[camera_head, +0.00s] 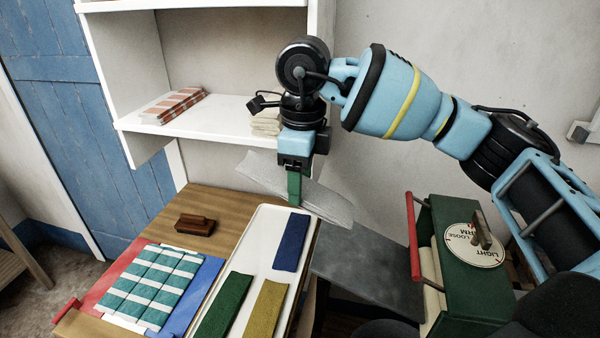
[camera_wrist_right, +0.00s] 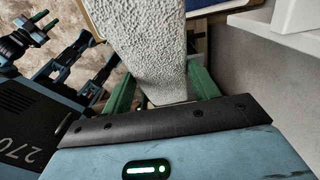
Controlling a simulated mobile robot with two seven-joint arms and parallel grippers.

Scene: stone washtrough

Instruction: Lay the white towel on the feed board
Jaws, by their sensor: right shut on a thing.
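The white towel (camera_head: 325,201) is a flat, pale, textured strip, tilted in the air. My right gripper (camera_head: 294,188) is shut on it near its middle, with its green finger pointing down. In the right wrist view the towel (camera_wrist_right: 150,55) lies between the two green fingers of the gripper (camera_wrist_right: 162,92) and reaches away from them. The dark grey feed board (camera_head: 368,268) lies in front of the green wringer (camera_head: 468,275), lower and to the right of the towel. The towel is apart from the board, nearer the wooden table's right side. My left gripper is not in view.
A white tray (camera_head: 262,222) with blue, green and yellow cloths stands on the wooden table (camera_head: 225,205). Left of it are a teal-striped cloth (camera_head: 150,285) and a brown block (camera_head: 195,225). A white shelf (camera_head: 215,122) with folded cloths is behind. The wringer has a red bar (camera_head: 412,235).

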